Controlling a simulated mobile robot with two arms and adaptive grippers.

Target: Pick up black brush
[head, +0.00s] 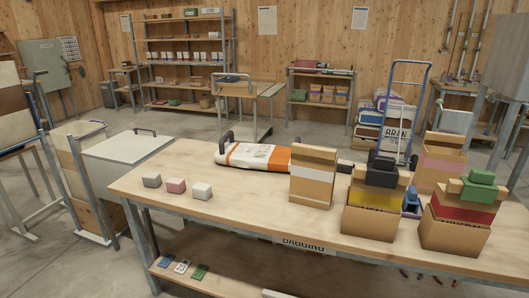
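No black thing in the head view can be clearly made out as a brush. A black blocky object (381,173) sits on top of an open cardboard box with a yellow band (370,200), right of the middle of the wooden table (240,203). A small dark object (345,168) lies on the table behind the boxes, partly hidden, and its kind cannot be told. Neither of my grippers is in view.
A tan box (313,178) and a red-banded box (455,222) with a green object (478,187) stand on the table. Several small blocks (176,186) sit at left. An orange and white bag (255,156) lies behind. The table's front middle is clear.

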